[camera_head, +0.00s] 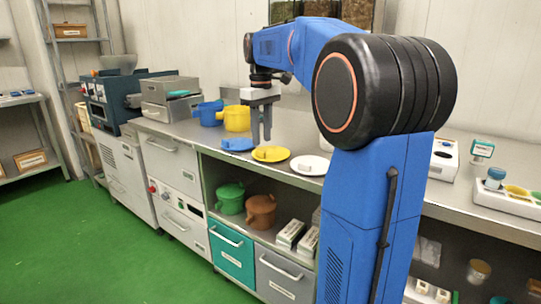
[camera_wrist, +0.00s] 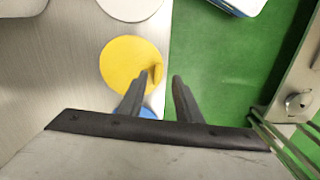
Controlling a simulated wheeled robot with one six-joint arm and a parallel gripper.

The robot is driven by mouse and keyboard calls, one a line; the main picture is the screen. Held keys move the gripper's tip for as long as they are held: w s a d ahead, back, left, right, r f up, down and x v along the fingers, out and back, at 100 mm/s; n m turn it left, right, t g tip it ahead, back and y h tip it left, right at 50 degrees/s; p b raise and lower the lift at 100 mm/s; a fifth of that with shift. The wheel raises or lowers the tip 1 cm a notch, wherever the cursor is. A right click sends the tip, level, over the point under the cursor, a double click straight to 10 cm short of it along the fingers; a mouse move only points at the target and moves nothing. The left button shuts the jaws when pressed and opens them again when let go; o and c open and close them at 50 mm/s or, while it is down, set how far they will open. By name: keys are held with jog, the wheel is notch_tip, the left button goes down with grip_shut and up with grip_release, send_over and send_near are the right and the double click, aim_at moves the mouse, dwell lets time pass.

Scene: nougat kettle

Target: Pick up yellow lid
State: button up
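The yellow lid (camera_head: 271,154) lies flat on the metal counter between a blue lid (camera_head: 238,145) and a white lid (camera_head: 310,165). In the wrist view the yellow lid (camera_wrist: 122,62) is a round disc with a small raised handle (camera_wrist: 155,73) near its right side, close to the counter edge. My gripper (camera_head: 261,139) points down above the counter at the lids. In the wrist view my gripper (camera_wrist: 162,80) has its fingers apart with nothing between them. The left fingertip overlaps the handle's lower part in the picture; I cannot tell whether they touch.
Blue (camera_head: 208,113) and yellow (camera_head: 237,118) pots stand behind the lids. Green (camera_head: 230,198) and brown (camera_head: 261,210) pots sit on the shelf below. Metal boxes (camera_head: 170,98) stand at the left. The counter's front edge runs beside the lids, with green floor (camera_wrist: 215,50) beyond.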

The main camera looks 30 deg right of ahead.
aim_at(263, 152)
jog(key=shift+d+f, duration=0.2)
jog(key=shift+f, duration=2.4)
jog(key=shift+c, duration=0.3)
grip_shut()
